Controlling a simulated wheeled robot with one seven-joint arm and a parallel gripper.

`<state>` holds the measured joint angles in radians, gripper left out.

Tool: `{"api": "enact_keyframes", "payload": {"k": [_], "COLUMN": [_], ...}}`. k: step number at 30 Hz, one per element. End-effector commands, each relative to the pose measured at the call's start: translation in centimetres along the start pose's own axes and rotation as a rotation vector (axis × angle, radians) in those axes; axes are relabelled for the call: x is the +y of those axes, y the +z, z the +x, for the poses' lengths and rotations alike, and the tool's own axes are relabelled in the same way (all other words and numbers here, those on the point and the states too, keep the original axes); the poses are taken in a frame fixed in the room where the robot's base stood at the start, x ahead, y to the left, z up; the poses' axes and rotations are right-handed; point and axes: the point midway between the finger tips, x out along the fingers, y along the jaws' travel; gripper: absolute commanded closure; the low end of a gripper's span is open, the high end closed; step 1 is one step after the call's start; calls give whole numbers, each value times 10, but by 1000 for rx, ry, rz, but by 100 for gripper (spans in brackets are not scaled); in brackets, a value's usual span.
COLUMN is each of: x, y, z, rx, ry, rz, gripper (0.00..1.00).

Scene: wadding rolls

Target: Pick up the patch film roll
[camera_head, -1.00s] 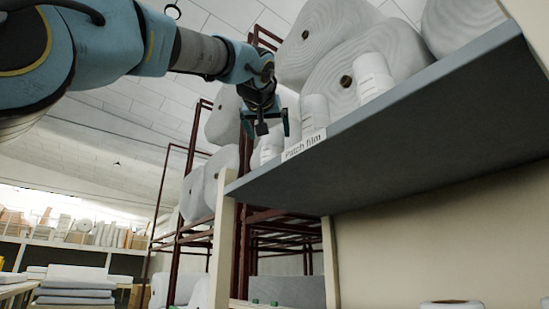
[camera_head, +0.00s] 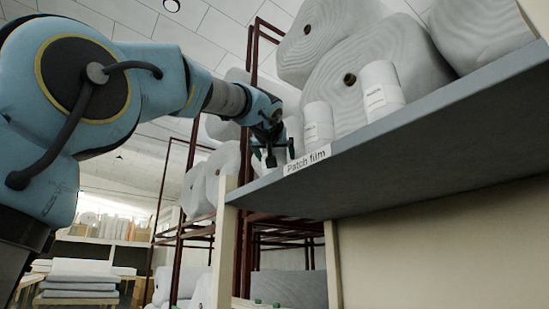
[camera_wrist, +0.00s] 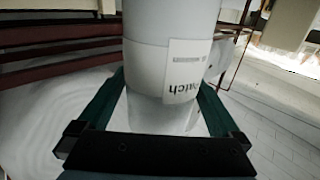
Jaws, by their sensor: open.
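A white cylindrical roll (camera_wrist: 172,60) with a white label whose print reads "Patch" upside down fills the middle of the wrist view. My gripper (camera_wrist: 162,82) is open, with one finger on each side of this roll; I cannot tell whether they touch it. In the head view my gripper (camera_head: 272,158) is at the left end of the grey shelf (camera_head: 400,150), above its edge and beside the "Patch film" sign (camera_head: 306,161). The roll between the fingers is mostly hidden there. Another small white labelled roll (camera_head: 318,125) stands just to the right.
A further white labelled roll (camera_head: 381,88) stands on the shelf to the right. Large wadding rolls (camera_head: 365,70) are close behind the small ones. A dark red rack (camera_head: 183,215) with more large rolls stands behind and left. Space left of the shelf end looks free.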

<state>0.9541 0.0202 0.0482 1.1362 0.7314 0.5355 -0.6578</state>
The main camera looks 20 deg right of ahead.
Motion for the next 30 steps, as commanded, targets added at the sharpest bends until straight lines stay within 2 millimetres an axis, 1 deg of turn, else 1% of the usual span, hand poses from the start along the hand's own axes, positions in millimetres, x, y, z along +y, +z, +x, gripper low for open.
{"api": "enact_keyframes", "payload": {"k": [1, 4, 11, 12, 30], "x": [0, -1, -1, -1, -1], "y": [-4, -3, 0, 0, 0], "z": [7, 15, 16, 16, 16], "rx": [-1, 0, 2, 2, 1], "ry": [-2, -2, -1, -1, -1], "rz": [1, 0, -1, -1, -1], "gripper": [0, 0, 0, 1, 69]}}
